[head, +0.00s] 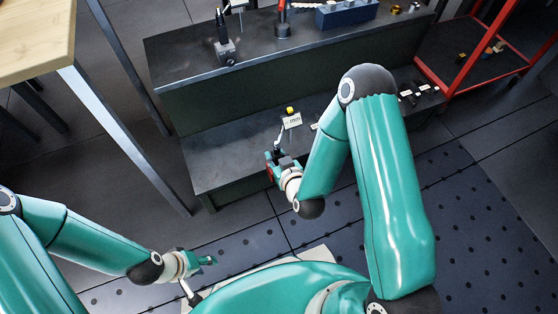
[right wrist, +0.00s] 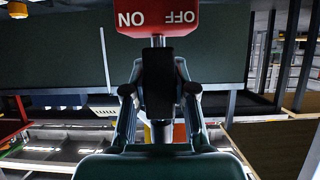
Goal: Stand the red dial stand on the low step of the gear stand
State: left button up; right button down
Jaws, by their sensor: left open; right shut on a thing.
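The red dial stand (head: 269,169) shows as a small red patch at my right gripper (head: 278,164) in the head view. In the right wrist view its red block (right wrist: 157,17) carries the words ON and OFF, upside down. My right gripper's fingers (right wrist: 158,95) are shut on its dark middle part. The gear stand is dark, with a high top and a low step (head: 225,160). The held stand is at the step's front edge in the head view; I cannot tell whether it touches. My left gripper (head: 207,261) is open and empty, low at the left.
A yellow piece (head: 290,110) and a white label (head: 291,121) are on the low step. A dark stand with a grey base (head: 226,48) and a blue block (head: 346,14) are on the high top. My right arm hides part of the step. A wooden table (head: 35,35) is at left.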

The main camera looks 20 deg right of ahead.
jog(key=b+x, duration=0.6)
jog(key=x, duration=0.6)
jog(key=shift+w+r, duration=0.2)
jog(key=shift+w, duration=0.25)
jog(key=shift+a, duration=0.1)
jog(key=shift+b, duration=0.4)
dwell(1.4)
jog(key=shift+f+b, duration=0.3)
dwell(0.4)
